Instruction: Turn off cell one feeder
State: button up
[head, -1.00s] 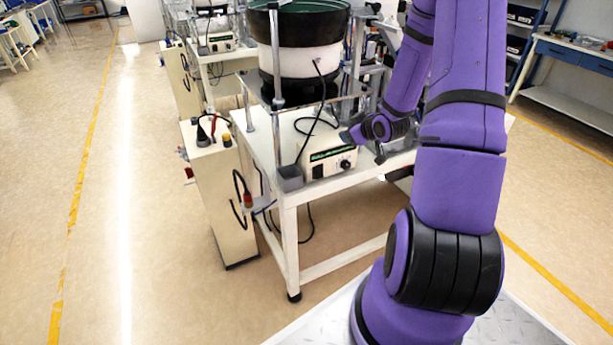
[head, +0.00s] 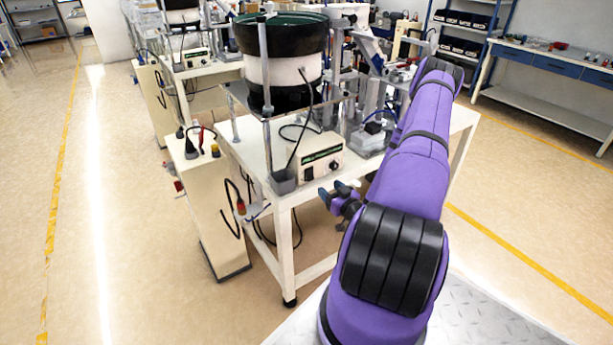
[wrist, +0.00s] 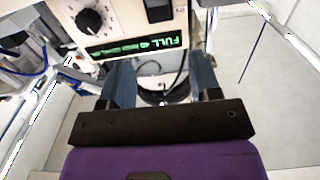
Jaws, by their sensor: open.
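The feeder's controller box (head: 322,152) is a white box with a green label strip, on the near edge of the white table under the bowl feeder (head: 283,65). Its front carries a dark rocker switch (head: 309,174) and a black round knob (head: 334,165). In the wrist view the box face appears upside down, with the switch (wrist: 158,10), knob (wrist: 90,19) and lit green display (wrist: 135,46). My gripper (head: 334,193) is open and empty, just in front of and below the box face. In the wrist view its two blue fingers (wrist: 162,75) are apart, with the switch beyond them.
A cream pedestal box (head: 209,205) with cables stands left of the table. Metal posts (head: 265,110) surround the bowl. Floor is clear at left; a workbench (head: 545,62) stands at right.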

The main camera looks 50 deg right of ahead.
aim_at(310, 171)
jog(key=x, duration=1)
jog(key=shift+w, duration=0.35)
jog(key=c, duration=0.9)
jog(key=shift+s+f+t+h, duration=0.1)
jog(key=shift+f+t+h, duration=0.15)
jog(key=shift+t, duration=0.85)
jog(key=shift+s+f+t+h, duration=0.15)
jog(key=shift+f+t+h, duration=0.1)
jog(key=shift+t, duration=0.85)
jog(key=o, duration=0.9)
jog(key=shift+a, duration=0.1)
